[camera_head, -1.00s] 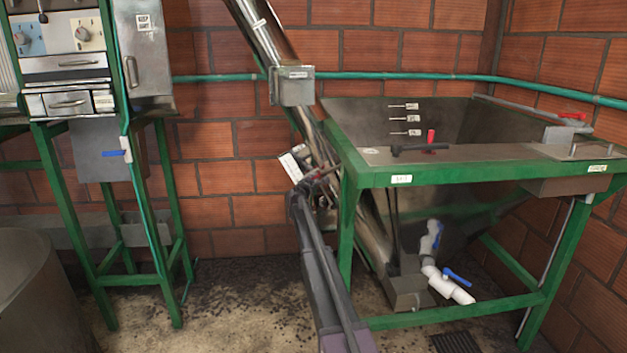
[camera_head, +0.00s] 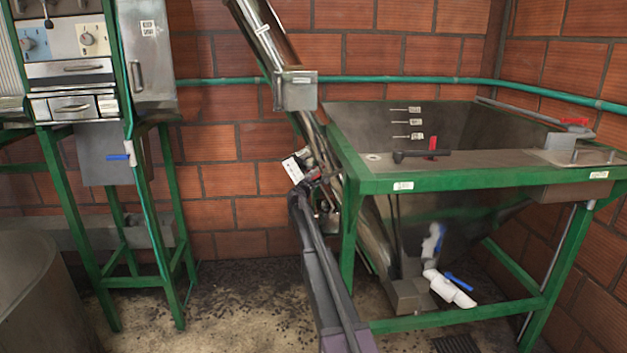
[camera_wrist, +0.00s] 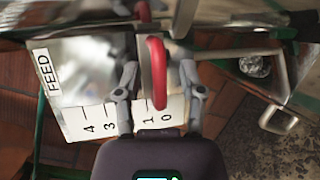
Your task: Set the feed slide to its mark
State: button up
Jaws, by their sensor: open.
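The feed plate (camera_wrist: 85,75) is a pale metal plate marked FEED, with a white number scale (camera_wrist: 98,127) along its lower edge in the wrist view. My gripper is open around the handle, with gaps at both sides. In the head view, my gripper (camera_head: 313,180) is beside the plate (camera_head: 293,168), at the inclined elevator tube; details there are too small.
The green-framed hopper (camera_head: 440,184) stands close on the right, with a black lever (camera_head: 410,155) and white piping (camera_head: 450,288) below. A control cabinet (camera_head: 152,55) on green legs stands at the left. Open floor (camera_head: 235,300) lies between them.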

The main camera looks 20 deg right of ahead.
jog(key=shift+s+a, duration=0.1)
jog(key=v, duration=1.1)
jog(key=shift+s+a, duration=0.25)
jog(key=shift+a, duration=0.05)
jog(key=s+a+f+m+g+y, duration=0.1)
jog(key=s+a+f+m+g, duration=0.2)
jog(key=s, duration=0.5)
jog(key=s+a+f+m+g+y, duration=0.15)
jog(key=s+f+m, duration=0.3)
jog(key=s, duration=0.45)
jog(key=s+a+f+m+g+y, duration=0.1)
jog(key=s+a+f+m+g, duration=0.3)
jog(key=s, duration=0.4)
jog(key=s+a+f+m+g+y, duration=0.1)
jog(key=s+a+f+g+y, duration=0.15)
jog(key=s+a, duration=0.4)
jog(key=s+a+f+m+g+y, duration=0.1)
jog(key=s+a+f+m+y, duration=0.15)
jog(key=s, duration=0.75)
jog(key=s+a+f+m+g+y, duration=0.1)
jog(key=s+a+y, duration=0.3)
jog(key=s+a, duration=0.3)
notch_tip(320, 180, up, 23)
jog(key=d+p, duration=0.1)
jog(key=p, duration=2.3)
jog(key=shift+d, duration=0.15)
